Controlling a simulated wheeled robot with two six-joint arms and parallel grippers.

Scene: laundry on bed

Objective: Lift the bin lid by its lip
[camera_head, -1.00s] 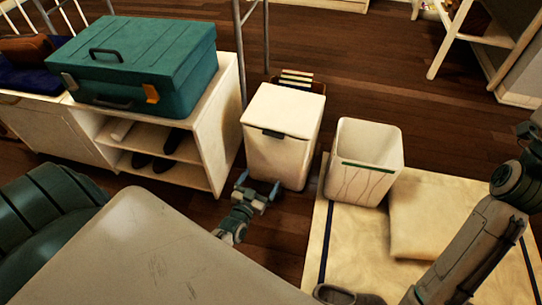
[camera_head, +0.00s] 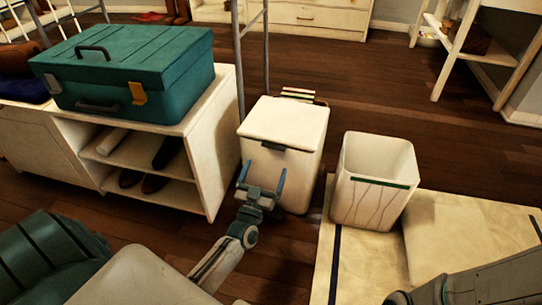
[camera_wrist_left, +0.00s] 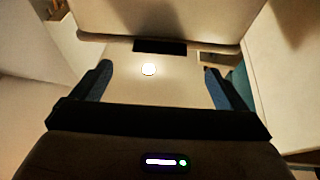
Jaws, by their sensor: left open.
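The white bin (camera_head: 282,165) stands upright on the floor with its lid (camera_head: 285,120) down. The lid's small dark lip (camera_head: 273,146) is at the middle of its front edge. My left gripper (camera_head: 262,172) is open and empty, in front of the bin, with its fingers pointing up just below the lip. In the left wrist view the dark lip (camera_wrist_left: 160,47) is ahead of the open left gripper (camera_wrist_left: 158,74), roughly centred between its fingers. I see no contact between fingers and lip. My right arm shows at the lower right, but its gripper is not visible.
A white cabinet (camera_head: 223,140) with a teal case (camera_head: 130,75) on it stands close to the bin's left. Dark floor lies behind the bin.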

